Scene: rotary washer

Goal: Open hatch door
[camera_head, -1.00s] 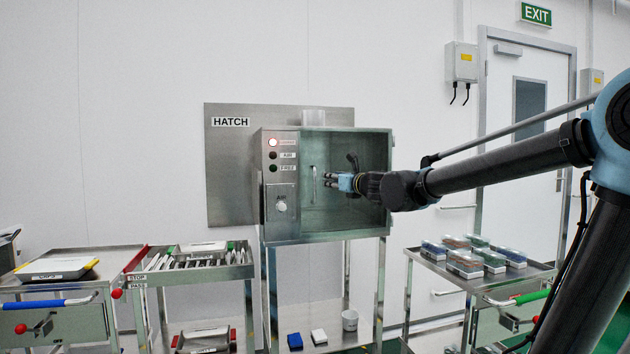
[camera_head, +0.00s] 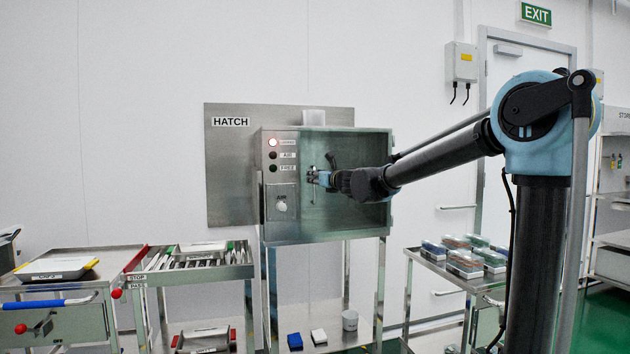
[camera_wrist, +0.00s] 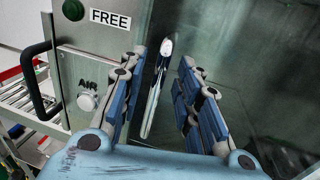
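The hatch (camera_head: 320,185) is a steel box with a glassy greenish front door (camera_head: 350,210), which looks shut. A vertical bar handle (camera_head: 313,184) stands on the door's left side. In the wrist view the handle (camera_wrist: 155,90) shows between the two blue-padded fingers of my gripper (camera_wrist: 160,85), with a gap on both sides. My gripper (camera_head: 314,177) is open at the handle in the head view. Whether a finger touches the handle cannot be told.
Carts with trays stand left (camera_head: 190,260), and a cart with boxes (camera_head: 465,262) stands right.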

